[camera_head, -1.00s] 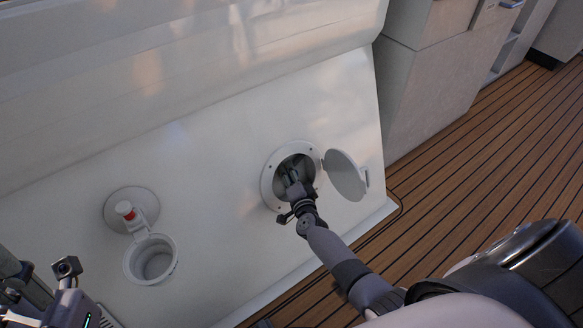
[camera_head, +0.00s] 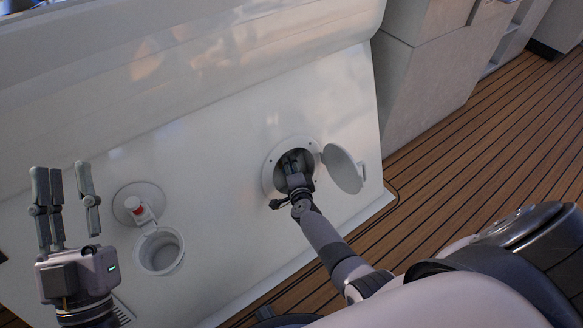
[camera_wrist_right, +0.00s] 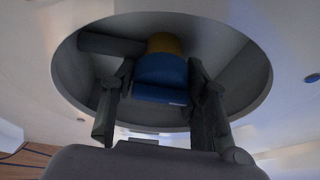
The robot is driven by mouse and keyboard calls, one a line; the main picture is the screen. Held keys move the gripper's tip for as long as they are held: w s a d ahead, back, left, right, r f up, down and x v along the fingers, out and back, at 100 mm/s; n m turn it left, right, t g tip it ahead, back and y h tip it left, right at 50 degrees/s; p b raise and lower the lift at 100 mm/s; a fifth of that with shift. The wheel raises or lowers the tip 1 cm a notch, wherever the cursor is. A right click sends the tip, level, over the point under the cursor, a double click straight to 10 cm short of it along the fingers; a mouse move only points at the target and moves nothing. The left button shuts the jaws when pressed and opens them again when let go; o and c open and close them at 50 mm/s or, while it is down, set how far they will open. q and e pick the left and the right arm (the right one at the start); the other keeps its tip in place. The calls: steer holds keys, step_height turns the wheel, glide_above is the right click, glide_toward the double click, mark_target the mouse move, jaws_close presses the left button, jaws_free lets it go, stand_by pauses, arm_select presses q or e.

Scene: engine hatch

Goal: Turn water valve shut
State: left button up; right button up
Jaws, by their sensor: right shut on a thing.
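The water valve sits in a round recess in the white panel. In the right wrist view its blue handle (camera_wrist_right: 160,77) shows in front of a yellow part (camera_wrist_right: 165,43). My right gripper (camera_wrist_right: 160,100) reaches into the recess with its fingers on both sides of the blue handle, shut on it. In the head view my right gripper (camera_head: 292,160) is inside the recess and hides the valve. The round hatch lid (camera_head: 343,169) stands open to the right. My left gripper (camera_head: 70,172) is open and empty, fingers pointing up, in front of the panel at the far left.
A second round fitting with a red-topped part (camera_head: 133,204) and an open white cup (camera_head: 159,251) is on the panel, just right of my left gripper. The white panel (camera_head: 210,170) between the fittings is bare. Wooden deck (camera_head: 460,170) lies to the right.

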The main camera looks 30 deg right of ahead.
steer(key=o, duration=1.1)
steer(key=shift+s+a, duration=0.25)
steer(key=shift+s, duration=0.2)
steer(key=shift+s+a+r, duration=0.15)
steer(key=shift+s+a, duration=0.5)
steer(key=shift+s, duration=1.55)
steer(key=shift+s+a+r, duration=0.15)
steer(key=shift+s+a, duration=0.45)
steer(key=shift+s, duration=1.65)
steer(key=shift+s+a+r, duration=0.15)
steer(key=shift+s+a, duration=0.5)
steer(key=shift+s, duration=1.55)
